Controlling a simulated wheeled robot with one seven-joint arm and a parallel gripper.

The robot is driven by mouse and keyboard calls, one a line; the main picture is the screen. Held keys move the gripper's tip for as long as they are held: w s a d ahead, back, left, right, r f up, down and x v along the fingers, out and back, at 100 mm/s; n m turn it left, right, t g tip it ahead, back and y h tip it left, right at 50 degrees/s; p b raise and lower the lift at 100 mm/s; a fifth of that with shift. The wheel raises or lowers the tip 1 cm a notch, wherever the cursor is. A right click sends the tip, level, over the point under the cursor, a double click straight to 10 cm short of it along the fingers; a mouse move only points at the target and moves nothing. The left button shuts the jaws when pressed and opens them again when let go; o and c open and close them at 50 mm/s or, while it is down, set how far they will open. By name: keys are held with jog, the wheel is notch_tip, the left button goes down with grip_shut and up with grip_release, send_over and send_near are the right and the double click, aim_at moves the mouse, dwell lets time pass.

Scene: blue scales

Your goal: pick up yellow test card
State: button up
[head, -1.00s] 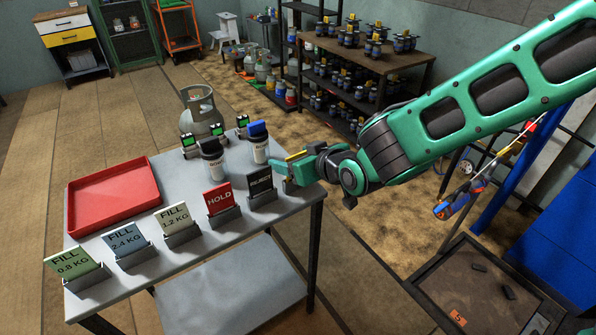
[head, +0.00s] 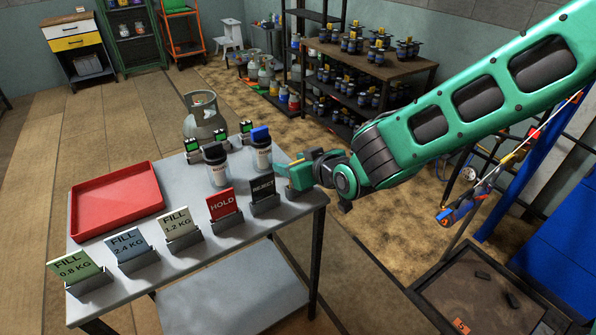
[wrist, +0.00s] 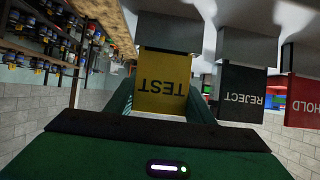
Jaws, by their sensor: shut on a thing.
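The yellow card marked TEST (wrist: 163,84) appears upside down in the wrist view, between the green fingers of my gripper (wrist: 164,100). My gripper is shut on it. In the head view my gripper (head: 289,176) is at the right end of the grey table, just right of the black REJECT card (head: 263,187). There the yellow card is mostly hidden by the gripper.
The red HOLD card (head: 222,204) and several FILL cards stand in holders along the grey table's (head: 210,262) front edge. A red tray (head: 116,203) lies at the left.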

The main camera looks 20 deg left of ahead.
jog(key=shift+r, duration=0.1)
